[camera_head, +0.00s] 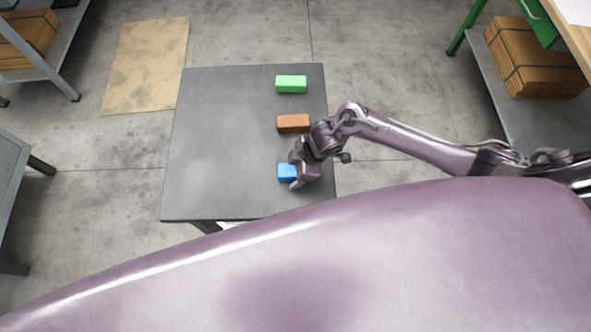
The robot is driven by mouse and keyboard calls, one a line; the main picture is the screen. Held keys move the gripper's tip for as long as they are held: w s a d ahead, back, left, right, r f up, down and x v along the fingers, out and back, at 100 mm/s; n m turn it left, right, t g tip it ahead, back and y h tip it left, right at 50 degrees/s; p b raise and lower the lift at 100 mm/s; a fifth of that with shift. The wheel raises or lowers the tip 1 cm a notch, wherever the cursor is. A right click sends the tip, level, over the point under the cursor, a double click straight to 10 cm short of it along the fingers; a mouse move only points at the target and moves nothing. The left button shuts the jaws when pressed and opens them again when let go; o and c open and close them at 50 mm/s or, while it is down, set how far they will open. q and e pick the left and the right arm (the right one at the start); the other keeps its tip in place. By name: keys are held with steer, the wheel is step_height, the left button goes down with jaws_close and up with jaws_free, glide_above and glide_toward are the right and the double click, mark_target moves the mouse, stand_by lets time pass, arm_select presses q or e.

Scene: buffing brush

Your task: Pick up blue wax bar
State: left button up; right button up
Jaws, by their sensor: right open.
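The blue wax bar (286,171) lies on the grey table (220,140) near its right edge, in the front half. My right gripper (296,180) is at the right end of the blue bar and hides that end. The gripper is open, and I cannot tell whether its fingers touch the bar. My left gripper is not in view.
A brown bar (293,123) lies behind the blue bar, close to my right wrist. A green bar (291,84) lies farther back. The left and middle of the table are clear. A green-framed bench with bundled cardboard (535,60) stands at the far right.

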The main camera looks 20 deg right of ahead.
steer(key=c, duration=1.2)
steer(key=shift+o, duration=0.2)
